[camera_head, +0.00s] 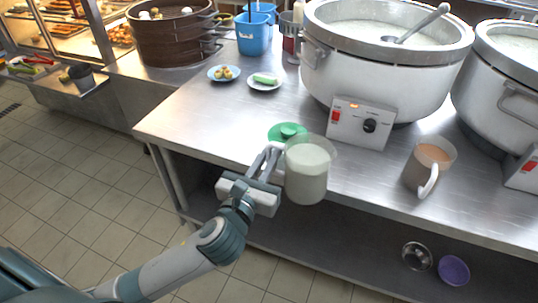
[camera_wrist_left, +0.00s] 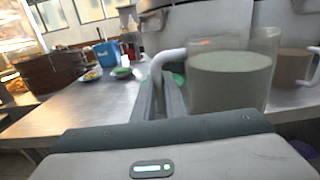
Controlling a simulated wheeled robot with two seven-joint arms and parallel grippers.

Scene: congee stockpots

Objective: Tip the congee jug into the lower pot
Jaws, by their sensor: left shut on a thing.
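A clear jug (camera_head: 307,172) of pale congee is held upright in front of the table's near edge. My left gripper (camera_head: 272,158) is shut on its handle; the jug (camera_wrist_left: 228,82) and its white handle also show in the left wrist view. A large white stockpot (camera_head: 385,75) with a control box stands behind it, holding pale congee and a ladle. A second white stockpot (camera_head: 503,88) stands at the right, partly cut off by the frame. I cannot tell which pot is the lower one. My right gripper is not in view.
A jug of brown liquid (camera_head: 428,167) stands right of the control box (camera_head: 358,122). A green lid-like dish (camera_head: 288,132) lies behind the held jug. Two small plates, a blue bucket (camera_head: 253,35) and a steamer (camera_head: 170,35) stand further back.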

